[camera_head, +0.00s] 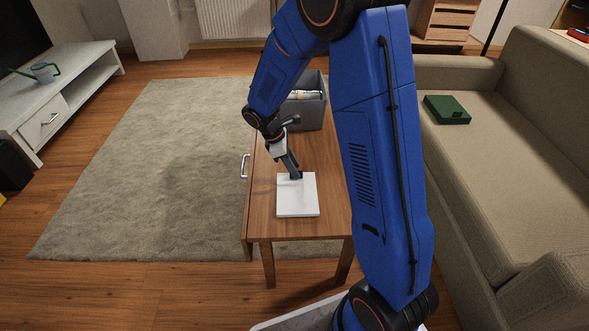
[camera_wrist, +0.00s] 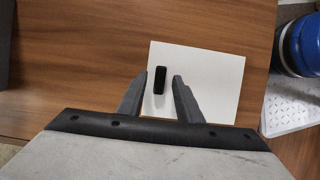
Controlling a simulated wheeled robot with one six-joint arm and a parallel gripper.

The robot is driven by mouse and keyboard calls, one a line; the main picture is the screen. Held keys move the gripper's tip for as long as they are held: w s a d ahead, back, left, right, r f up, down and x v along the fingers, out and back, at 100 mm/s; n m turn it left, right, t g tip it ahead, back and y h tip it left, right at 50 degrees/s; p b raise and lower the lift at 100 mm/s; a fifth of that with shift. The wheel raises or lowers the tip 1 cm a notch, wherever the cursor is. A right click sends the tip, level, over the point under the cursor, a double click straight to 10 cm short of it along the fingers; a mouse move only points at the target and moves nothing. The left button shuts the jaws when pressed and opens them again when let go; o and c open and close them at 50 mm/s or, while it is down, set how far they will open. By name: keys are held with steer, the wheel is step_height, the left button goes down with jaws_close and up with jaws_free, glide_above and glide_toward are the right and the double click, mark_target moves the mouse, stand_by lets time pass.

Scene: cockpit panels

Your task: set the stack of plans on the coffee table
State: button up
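The stack of plans (camera_head: 298,203) shows as a flat white square block, lying on the near part of the wooden coffee table (camera_head: 318,153). In the wrist view the stack (camera_wrist: 215,75) has a small upright black piece (camera_wrist: 160,80) near its left side, like a grip or clip. My gripper (camera_head: 294,174) points down at the stack's far edge. In the wrist view the gripper (camera_wrist: 162,77) is open, its fingertips on either side of the black piece with gaps to both. Nothing is held. I cannot tell how far the fingertips are above the stack.
A grey bin (camera_head: 309,113) with rolled items stands at the table's far end. A sofa with a green box (camera_head: 446,109) is on the right. A white TV bench (camera_head: 62,95) stands at the left. The rug (camera_head: 150,170) left of the table is clear.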

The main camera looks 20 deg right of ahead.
steer(key=v, duration=1.1)
steer(key=s+d+r+m+t+y, duration=0.1)
steer(key=s+d+r+m, duration=0.2)
steer(key=s+r, duration=0.35)
steer(key=s+d+r+m+t+y, duration=0.1)
steer(key=s+d+r+m+y, duration=0.2)
steer(key=s+r, duration=0.4)
steer(key=s+d+m+t, duration=0.1)
steer(key=s+m+t, duration=0.3)
steer(key=s, duration=1.4)
steer(key=m, duration=0.4)
steer(key=shift+s+r, duration=0.25)
steer(key=shift+r, duration=0.05)
